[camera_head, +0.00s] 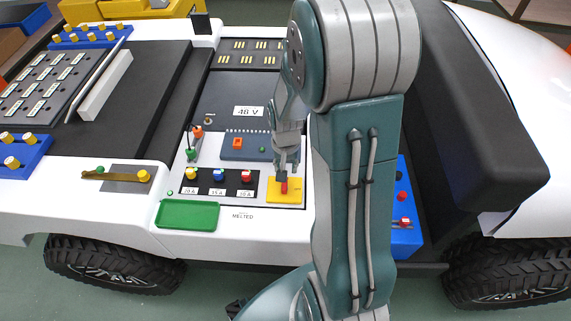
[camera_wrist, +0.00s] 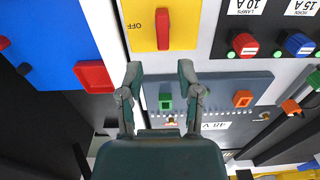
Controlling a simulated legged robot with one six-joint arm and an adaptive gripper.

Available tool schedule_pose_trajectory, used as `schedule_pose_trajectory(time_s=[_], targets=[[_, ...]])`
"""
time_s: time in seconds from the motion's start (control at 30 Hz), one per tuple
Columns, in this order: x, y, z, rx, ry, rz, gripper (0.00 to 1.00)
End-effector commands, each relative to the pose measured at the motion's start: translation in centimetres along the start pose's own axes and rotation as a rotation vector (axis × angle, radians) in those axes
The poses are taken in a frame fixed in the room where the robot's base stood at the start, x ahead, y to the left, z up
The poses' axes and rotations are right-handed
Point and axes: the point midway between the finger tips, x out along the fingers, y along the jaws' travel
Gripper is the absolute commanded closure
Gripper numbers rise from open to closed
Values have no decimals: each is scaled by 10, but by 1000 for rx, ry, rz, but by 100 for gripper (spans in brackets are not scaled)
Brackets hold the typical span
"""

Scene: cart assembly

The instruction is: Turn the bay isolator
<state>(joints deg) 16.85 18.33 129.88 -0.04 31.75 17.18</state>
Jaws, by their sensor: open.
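The bay isolator is a yellow plate (camera_head: 291,198) with a red handle (camera_head: 284,188), at the front right of the cart's panel. In the wrist view the yellow plate (camera_wrist: 183,38) is at the top, marked OFF, with its red handle (camera_wrist: 163,22) upright in the picture. My gripper (camera_head: 286,167) is just above the handle in the head view. In the wrist view my gripper (camera_wrist: 160,72) is open and empty, its two fingertips apart and below the handle's near end. The handle is not between the fingers in that picture. The height gap is hard to judge.
Yellow, blue and red fuse knobs (camera_head: 218,176) stand left of the isolator, with a green tray (camera_head: 187,214) in front. A grey-blue block with an orange square (camera_head: 237,143) lies behind. A blue box with red parts (camera_head: 403,235) is at the right, partly hidden by my arm.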

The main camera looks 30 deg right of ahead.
Motion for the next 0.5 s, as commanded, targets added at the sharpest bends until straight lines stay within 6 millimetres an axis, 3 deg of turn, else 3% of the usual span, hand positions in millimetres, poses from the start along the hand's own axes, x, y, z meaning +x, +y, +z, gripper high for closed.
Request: schedule_pose_trajectory(time_s=[0.17,0.5], targets=[[12,0,1,1,-3,2,54],[55,1,0,2,-5,0,54]])
